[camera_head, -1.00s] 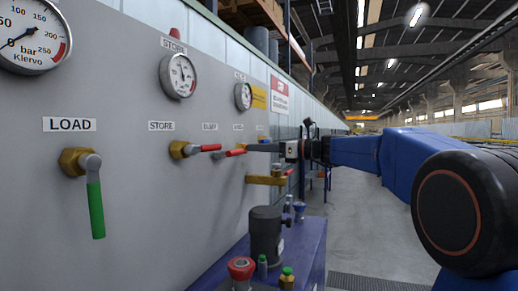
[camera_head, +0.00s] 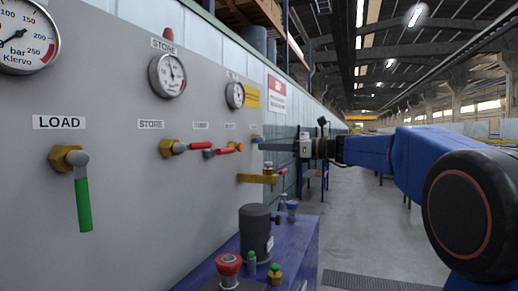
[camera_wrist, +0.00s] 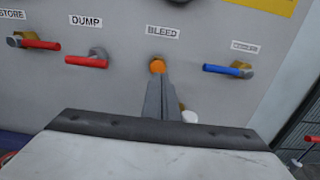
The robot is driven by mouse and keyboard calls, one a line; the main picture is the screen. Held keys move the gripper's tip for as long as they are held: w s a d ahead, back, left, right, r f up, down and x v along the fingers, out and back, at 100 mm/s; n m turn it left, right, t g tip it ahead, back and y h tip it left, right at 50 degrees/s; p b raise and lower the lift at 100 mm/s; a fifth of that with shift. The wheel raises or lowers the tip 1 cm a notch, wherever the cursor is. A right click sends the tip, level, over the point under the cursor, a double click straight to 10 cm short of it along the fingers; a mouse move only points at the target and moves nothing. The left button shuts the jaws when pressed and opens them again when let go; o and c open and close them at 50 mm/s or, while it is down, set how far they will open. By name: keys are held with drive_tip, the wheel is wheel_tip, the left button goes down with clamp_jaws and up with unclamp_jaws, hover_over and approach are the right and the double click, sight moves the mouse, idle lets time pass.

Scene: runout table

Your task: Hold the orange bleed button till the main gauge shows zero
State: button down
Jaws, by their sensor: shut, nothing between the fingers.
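The orange bleed button (camera_wrist: 157,66) sits under the BLEED label in the wrist view and also shows in the head view (camera_head: 240,147). My gripper (camera_wrist: 158,78) is shut and empty, its fingertips pointing at the button and overlapping its lower edge in the wrist view. In the head view a gap shows between the fingertips (camera_head: 260,146) and the button. A large bar gauge (camera_head: 22,38) is cut off at the upper left; its needle points to the lower left, and the low end of its scale is out of frame. I cannot read whether it is the main gauge.
Red-handled STORE (camera_wrist: 38,43) and DUMP (camera_wrist: 86,61) valves flank the button on the left, a blue-handled valve (camera_wrist: 228,69) on the right. The STORE gauge (camera_head: 168,75) and a smaller gauge (camera_head: 235,95) are above. A blue bench (camera_head: 300,245) stands below. The aisle is clear.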

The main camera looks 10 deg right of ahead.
drive_tip(key=v, duration=0.6)
drive_tip(key=shift+d, duration=0.25)
drive_tip(key=shift+s, duration=0.15)
